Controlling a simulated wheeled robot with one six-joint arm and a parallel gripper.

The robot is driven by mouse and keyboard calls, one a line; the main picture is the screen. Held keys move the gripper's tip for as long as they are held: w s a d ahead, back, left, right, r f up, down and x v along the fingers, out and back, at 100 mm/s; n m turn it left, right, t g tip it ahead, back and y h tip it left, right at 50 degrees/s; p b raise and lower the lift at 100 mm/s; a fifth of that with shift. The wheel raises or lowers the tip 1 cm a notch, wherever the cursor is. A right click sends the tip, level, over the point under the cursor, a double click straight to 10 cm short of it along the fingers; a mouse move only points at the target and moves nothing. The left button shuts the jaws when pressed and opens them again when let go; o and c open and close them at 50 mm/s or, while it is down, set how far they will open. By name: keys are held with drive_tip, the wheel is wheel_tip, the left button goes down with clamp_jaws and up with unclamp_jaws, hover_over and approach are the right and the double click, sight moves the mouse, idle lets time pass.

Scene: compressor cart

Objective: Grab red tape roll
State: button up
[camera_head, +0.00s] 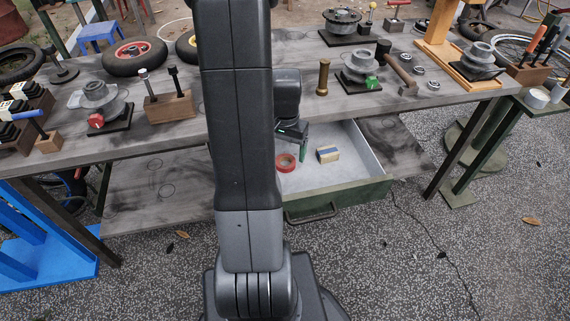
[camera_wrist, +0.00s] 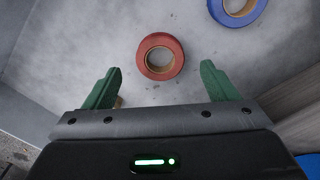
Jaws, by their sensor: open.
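The red tape roll (camera_wrist: 179,65) lies flat on the pale floor of an open drawer, its hole facing up, in the wrist view. In the head view the red tape roll (camera_head: 285,162) is in the drawer (camera_head: 345,198), just right of my arm. My gripper (camera_wrist: 161,80) is open, with green fingers on the left and right. The roll appears between and slightly beyond the fingertips, with nothing held. The height of my gripper above it is hard to tell. In the head view my gripper (camera_head: 300,145) is partly hidden behind my arm.
A blue tape roll (camera_wrist: 238,10) lies beyond the red one at upper right. The drawer's walls surround these things. The bench top (camera_head: 300,100) above carries several pulley-like metal parts and wooden tool blocks.

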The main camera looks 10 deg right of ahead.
sight(286, 161)
wheel_tip(286, 161, down, 4)
drive_tip(key=shift+r+b, duration=0.1)
drive_tip(key=shift+b, duration=0.25)
drive_tip(key=c, duration=1.1)
